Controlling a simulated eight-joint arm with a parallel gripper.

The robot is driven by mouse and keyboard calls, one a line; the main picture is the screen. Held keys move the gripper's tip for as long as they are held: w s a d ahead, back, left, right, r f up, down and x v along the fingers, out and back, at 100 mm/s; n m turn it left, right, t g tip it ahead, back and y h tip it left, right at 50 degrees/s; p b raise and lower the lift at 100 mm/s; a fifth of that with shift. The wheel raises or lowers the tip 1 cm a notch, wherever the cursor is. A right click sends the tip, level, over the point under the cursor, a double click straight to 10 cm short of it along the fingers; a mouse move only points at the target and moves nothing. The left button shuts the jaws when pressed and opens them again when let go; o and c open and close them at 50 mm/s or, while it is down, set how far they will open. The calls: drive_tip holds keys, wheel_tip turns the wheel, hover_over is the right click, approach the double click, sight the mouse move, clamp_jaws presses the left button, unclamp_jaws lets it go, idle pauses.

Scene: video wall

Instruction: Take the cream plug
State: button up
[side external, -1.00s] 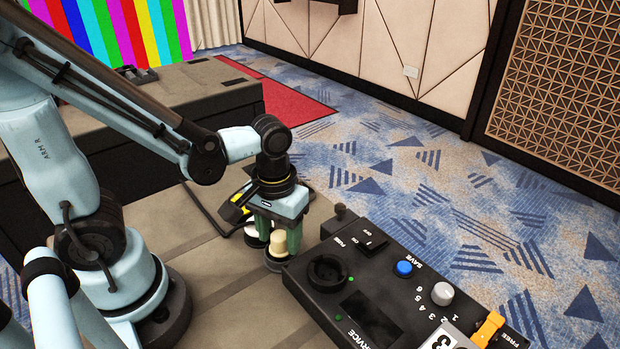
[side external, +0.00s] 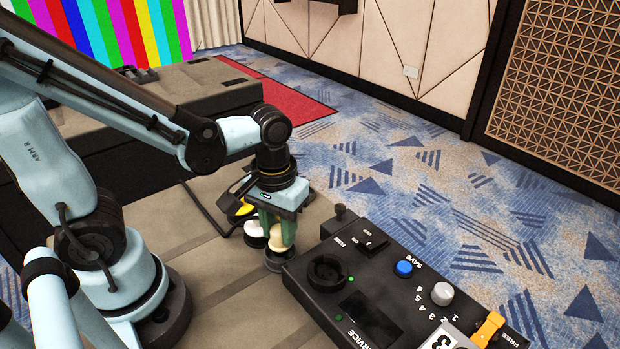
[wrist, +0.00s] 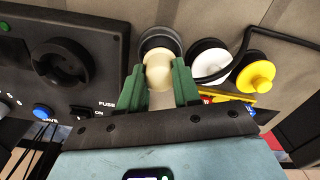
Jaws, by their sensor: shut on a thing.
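The cream plug (wrist: 160,70) sits between the two green fingers of my gripper (wrist: 159,88) in the wrist view. My gripper is shut on it. In the side view, my gripper (side external: 279,226) points down, with the cream plug (side external: 276,240) partly hidden by the fingers. A dark round holder (wrist: 160,38) shows just behind the plug in the wrist view. I cannot tell whether the plug still touches it.
A white plug (wrist: 208,56) and a yellow plug (wrist: 257,76) stand beside it, with a black cable (wrist: 236,55) close by. A black control panel (side external: 381,258) with a knob, switch and buttons lies close on the right in the side view.

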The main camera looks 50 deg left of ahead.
sight(279, 228)
drive_tip(key=shift+r, duration=2)
